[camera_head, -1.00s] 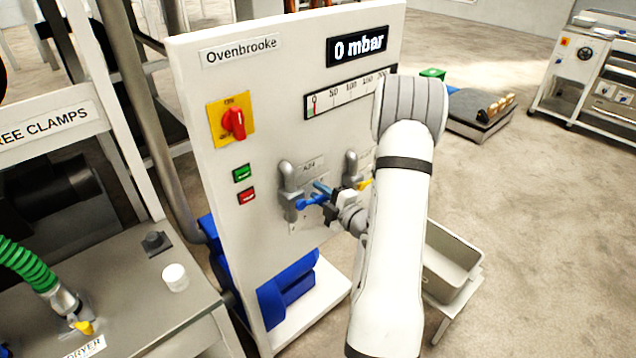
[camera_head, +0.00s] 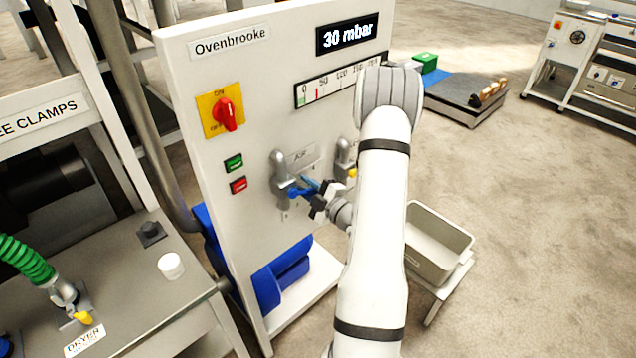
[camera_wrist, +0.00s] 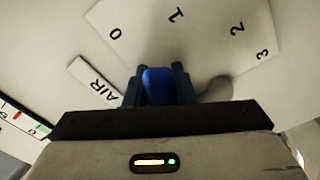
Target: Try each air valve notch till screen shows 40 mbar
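The screen (camera_head: 347,35) on the Ovenbrooke panel reads 30 mbar. Below it, the gauge strip (camera_head: 340,80) has its red needle a little left of the 50 mark. The air valve (camera_head: 281,172) is a grey pipe fitting with a blue handle (camera_head: 299,192). My gripper (camera_head: 314,190) is at this handle. In the wrist view the two dark fingers of my gripper (camera_wrist: 158,88) are closed on both sides of the blue handle (camera_wrist: 158,84). The notch plate (camera_wrist: 195,38) shows 0, 1, 2 and 3; the handle's exact notch is unclear.
A second valve (camera_head: 343,158) with a yellow handle stands close right of my gripper. A red rotary switch (camera_head: 226,114) and green and red buttons (camera_head: 236,173) are on the panel's left. A grey bin (camera_head: 437,245) stands right of my arm.

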